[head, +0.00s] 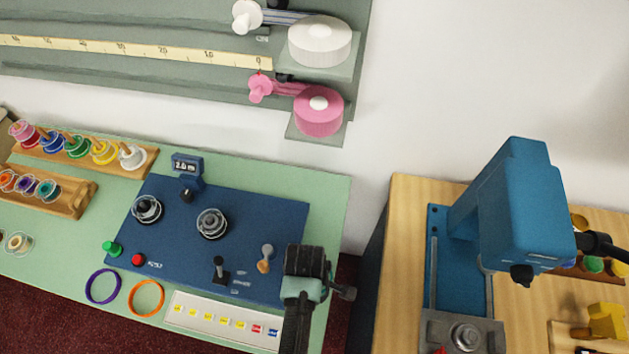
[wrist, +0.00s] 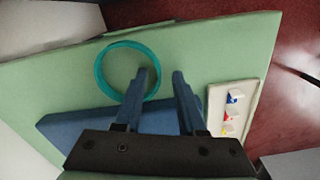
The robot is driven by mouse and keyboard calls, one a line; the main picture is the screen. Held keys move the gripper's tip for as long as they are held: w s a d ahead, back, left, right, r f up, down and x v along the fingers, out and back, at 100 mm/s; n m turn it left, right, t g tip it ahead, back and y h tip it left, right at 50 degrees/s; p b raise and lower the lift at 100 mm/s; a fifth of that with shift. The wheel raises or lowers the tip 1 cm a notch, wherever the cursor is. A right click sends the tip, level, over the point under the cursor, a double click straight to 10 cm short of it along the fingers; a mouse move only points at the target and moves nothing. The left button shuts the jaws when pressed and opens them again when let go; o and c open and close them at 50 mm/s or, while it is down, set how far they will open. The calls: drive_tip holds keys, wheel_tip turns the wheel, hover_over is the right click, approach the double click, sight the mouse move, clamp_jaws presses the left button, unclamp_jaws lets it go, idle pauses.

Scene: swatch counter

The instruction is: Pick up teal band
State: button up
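The teal band (wrist: 99,73) is a thin ring lying flat on the green counter in the wrist view, at upper left of centre. My gripper (wrist: 161,74) is open, with a clear gap between its two blue fingers and nothing held. The left finger overlaps the right side of the ring in the picture; I cannot tell whether it touches or is above it. In the head view my arm (head: 304,290) is over the counter's front right corner, and neither the fingertips nor the teal band show there.
A purple band (head: 87,289) and an orange band (head: 130,299) lie left of my arm. A blue control panel (head: 180,235) with knobs and levers is behind them. A white label strip (head: 200,327) lies in front. A blue press (head: 515,205) stands on the wooden table at right.

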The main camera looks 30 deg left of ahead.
clamp_jaws()
drive_tip(key=shift+r, duration=0.15)
